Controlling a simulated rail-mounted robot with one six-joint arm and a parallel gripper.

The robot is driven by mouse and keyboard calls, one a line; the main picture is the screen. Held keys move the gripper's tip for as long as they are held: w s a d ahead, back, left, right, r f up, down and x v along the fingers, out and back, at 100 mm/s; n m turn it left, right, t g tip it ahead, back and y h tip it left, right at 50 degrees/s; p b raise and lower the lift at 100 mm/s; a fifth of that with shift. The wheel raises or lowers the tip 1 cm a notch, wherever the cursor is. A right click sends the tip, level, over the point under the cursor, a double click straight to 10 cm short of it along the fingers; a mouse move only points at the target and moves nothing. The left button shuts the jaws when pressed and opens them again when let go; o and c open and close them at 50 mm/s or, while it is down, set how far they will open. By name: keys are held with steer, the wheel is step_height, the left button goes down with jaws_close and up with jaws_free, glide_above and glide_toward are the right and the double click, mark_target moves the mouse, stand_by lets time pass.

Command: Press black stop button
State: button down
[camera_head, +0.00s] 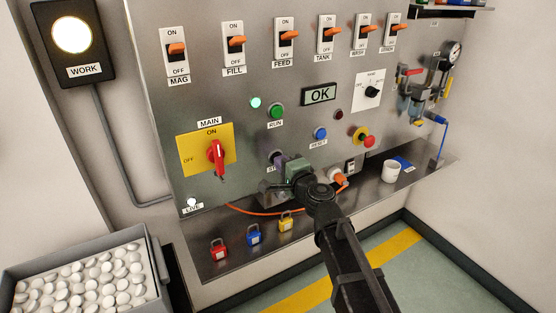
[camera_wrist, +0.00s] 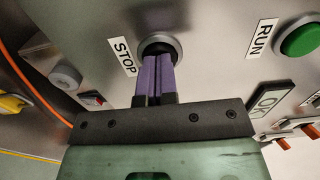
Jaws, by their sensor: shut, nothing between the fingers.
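The black stop button (camera_wrist: 154,46) sits in a grey ring on the metal panel, beside the STOP label (camera_wrist: 124,57) in the wrist view. My gripper (camera_wrist: 156,60) has its two purple fingers side by side, shut and empty. The fingertips lie over the lower part of the button and hide it partly; I cannot tell whether they touch it. In the head view my gripper (camera_head: 279,159) is at the panel below the green RUN button (camera_head: 277,111) and covers most of the stop button and its label.
A blue reset button (camera_head: 320,134) and a red emergency knob (camera_head: 362,138) are to the right. The red main switch (camera_head: 217,157) is to the left. Padlocks (camera_head: 254,235) and a white cup (camera_head: 391,171) are on the ledge below. An orange cable (camera_head: 262,212) runs under my gripper.

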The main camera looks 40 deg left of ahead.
steer(key=shift+w+a, duration=0.1)
steer(key=shift+a, duration=0.15)
steer(key=shift+d, duration=0.1)
steer(key=shift+v, duration=2.65)
